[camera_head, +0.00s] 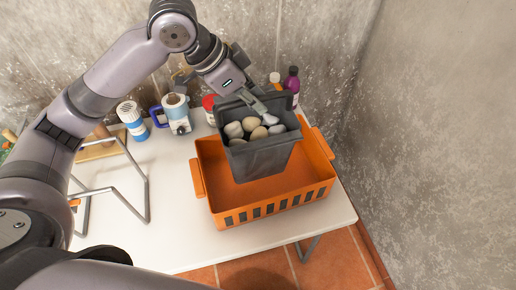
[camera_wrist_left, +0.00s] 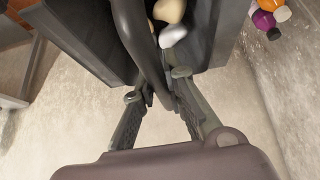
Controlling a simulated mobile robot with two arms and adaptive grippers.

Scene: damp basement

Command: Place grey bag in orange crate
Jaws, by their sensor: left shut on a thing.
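The grey bag (camera_head: 262,155) is a dark, open-topped holder with several pale, rounded stones in it. It hangs roughly upright over the orange crate (camera_head: 322,186), overlapping its back part in the head view. Whether its bottom touches the crate floor I cannot tell. My left gripper (camera_head: 258,105) is shut on the bag at its back rim. In the left wrist view, the fingers (camera_wrist_left: 160,95) close on a dark strip of the bag (camera_wrist_left: 90,40). The crate stands on the white table, and its front floor shows bare. My right gripper is not in view.
A white table (camera_head: 160,225) carries a blue-and-white canister (camera_head: 132,121), a cream and blue appliance (camera_head: 177,113), a red item (camera_head: 209,106) and a purple bottle (camera_head: 291,82) along the back. A metal frame (camera_head: 148,190) stands left of the crate. Walls rise behind and right.

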